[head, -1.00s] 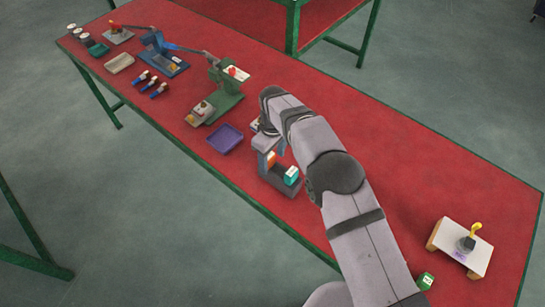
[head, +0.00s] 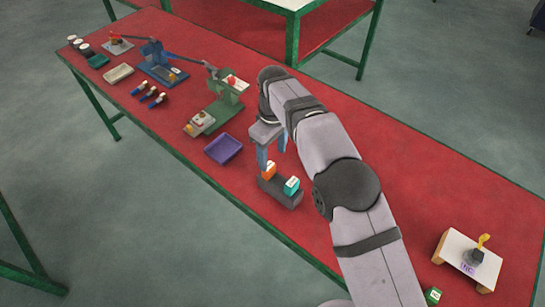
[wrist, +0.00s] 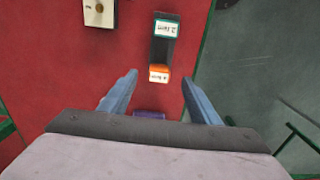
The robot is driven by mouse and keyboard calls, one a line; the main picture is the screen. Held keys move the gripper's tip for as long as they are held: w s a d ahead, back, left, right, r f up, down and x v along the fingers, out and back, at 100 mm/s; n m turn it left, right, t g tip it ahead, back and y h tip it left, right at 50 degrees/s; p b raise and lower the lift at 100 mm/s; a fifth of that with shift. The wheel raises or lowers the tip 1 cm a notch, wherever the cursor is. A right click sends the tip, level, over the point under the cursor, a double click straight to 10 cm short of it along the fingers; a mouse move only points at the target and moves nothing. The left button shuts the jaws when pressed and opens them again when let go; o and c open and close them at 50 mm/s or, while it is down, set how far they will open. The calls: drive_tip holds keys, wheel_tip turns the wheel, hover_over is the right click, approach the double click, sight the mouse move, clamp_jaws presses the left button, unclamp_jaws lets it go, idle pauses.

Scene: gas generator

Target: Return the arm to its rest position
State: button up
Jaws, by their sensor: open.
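My gripper (head: 272,156) is open and empty, pointing down above the table. It is near the dark grey holder (head: 268,188), which carries an orange block (head: 269,170) and a teal block (head: 291,186). In the wrist view the two blue fingers of my gripper (wrist: 158,82) are spread apart. The orange block (wrist: 158,74) shows just beyond and between the fingertips, with nothing held. The teal-labelled block (wrist: 165,28) sits at the far end of the holder.
A purple tray (head: 223,148) lies left of the holder. A green lever device (head: 222,106) and a grey control box (head: 199,123) stand farther left. A white platform (head: 468,262) stands at the right end. The red table (head: 420,180) is clear behind my arm.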

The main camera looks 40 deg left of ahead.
idle(0.4)
drive_tip(key=w+d+r+m, duration=0.2)
drive_tip(key=w+d+m, duration=0.1)
drive_tip(key=d, duration=0.6)
drive_tip(key=w+d+r+m, duration=0.1)
drive_tip(key=w+d+m, duration=0.15)
drive_tip(key=d, duration=0.75)
drive_tip(key=w+d+r+m, duration=0.2)
drive_tip(key=w+d+m, duration=0.15)
drive_tip(key=d, duration=0.55)
drive_tip(key=s+d+f+m, duration=0.2)
drive_tip(key=s+d+m, duration=0.7)
drive_tip(key=s+d, duration=0.8)
drive_tip(key=d, duration=0.4)
drive_tip(key=shift+s+d+f, duration=0.25)
drive_tip(key=shift+f, duration=0.15)
